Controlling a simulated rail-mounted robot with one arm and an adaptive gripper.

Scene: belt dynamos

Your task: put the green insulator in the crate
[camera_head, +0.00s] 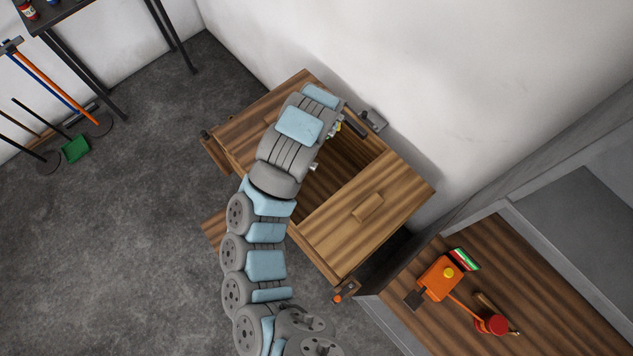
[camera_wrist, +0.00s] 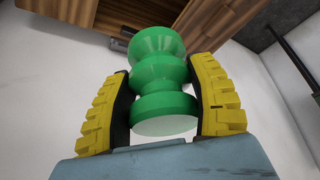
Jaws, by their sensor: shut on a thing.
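The green insulator (camera_wrist: 158,75) is a shiny, ribbed, spool-like piece with a pale bottom end. In the wrist view it sits between the two yellow ridged fingers of my gripper (camera_wrist: 161,72), which is shut on it. In the head view my arm hides the insulator, and only a small bit of yellow shows beside the arm's end. The wooden crate (camera_head: 330,247) stands below my arm in the head view. Its dark opening shows right of the arm, beside a flat panel with a block handle (camera_head: 368,206). Striped wood also shows in the wrist view (camera_wrist: 60,8).
A wooden bench (camera_head: 560,320) at the lower right holds an orange tool (camera_head: 438,279) and a red-capped object (camera_head: 492,324). A black table (camera_head: 75,12) and long-handled tools (camera_head: 50,80) stand at the upper left. A white wall (camera_head: 440,80) rises behind the crate.

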